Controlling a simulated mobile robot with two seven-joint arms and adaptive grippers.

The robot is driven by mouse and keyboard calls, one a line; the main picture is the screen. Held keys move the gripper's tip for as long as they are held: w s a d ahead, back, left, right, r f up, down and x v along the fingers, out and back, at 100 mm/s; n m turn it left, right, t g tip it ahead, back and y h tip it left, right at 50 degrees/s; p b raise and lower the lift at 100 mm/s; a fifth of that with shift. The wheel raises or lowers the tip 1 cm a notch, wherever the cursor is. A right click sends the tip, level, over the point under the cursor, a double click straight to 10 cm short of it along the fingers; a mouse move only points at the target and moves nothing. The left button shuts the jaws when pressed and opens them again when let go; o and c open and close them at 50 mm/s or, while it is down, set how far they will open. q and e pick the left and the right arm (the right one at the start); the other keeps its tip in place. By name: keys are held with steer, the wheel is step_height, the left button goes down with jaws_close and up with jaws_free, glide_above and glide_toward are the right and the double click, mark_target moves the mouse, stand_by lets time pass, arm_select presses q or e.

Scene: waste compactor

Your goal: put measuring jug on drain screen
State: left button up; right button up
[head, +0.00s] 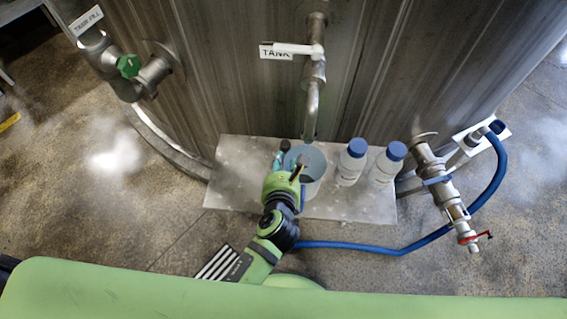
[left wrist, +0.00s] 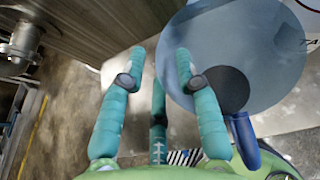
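The measuring jug (head: 314,160) is a clear bluish cylinder with a blue handle. It stands upright on the metal plate (head: 235,177), below the tank's spout. That perforated-looking plate may be the drain screen; I cannot tell for sure. My left gripper (head: 291,163) is at the jug's near left side and overlaps its rim in the head view. In the left wrist view, the jug's round top (left wrist: 265,45) and handle (left wrist: 243,140) lie right of the fingers. The fingers (left wrist: 160,62) are apart with nothing between them. The right finger overlaps the jug's edge; contact is unclear. My right gripper is out of view.
Two blue-capped bottles (head: 351,163) (head: 385,166) stand right of the jug on the plate. The tank (head: 240,80) rises behind, with its spout (head: 311,105) above the jug. A valve (head: 440,185) and a blue hose (head: 400,248) are at the right.

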arm_select(q)
steer(key=v, duration=1.2)
steer(key=shift+r, duration=0.2)
steer(key=s+a+f+n+g, duration=0.2)
steer(key=s+f+n, duration=0.15)
steer(key=f, duration=0.65)
steer(key=s+a+f+n+g+h, duration=0.1)
steer(key=s+f+n+g, duration=0.1)
steer(key=f+n, duration=0.5)
steer(key=s+a+f+n+g, duration=0.2)
steer(key=s+f+g, duration=0.1)
steer(key=f, duration=0.9)
steer(key=s+a+f+n+g, duration=0.4)
steer(key=s+a+f+n, duration=0.9)
steer(key=n, duration=0.7)
steer(key=s+a, duration=0.1)
steer(key=s, duration=0.2)
steer(key=shift+s+a+f+n+g+y, duration=0.2)
steer(key=shift+s+f+n+g+y, duration=0.1)
steer(key=shift+s+n, duration=0.1)
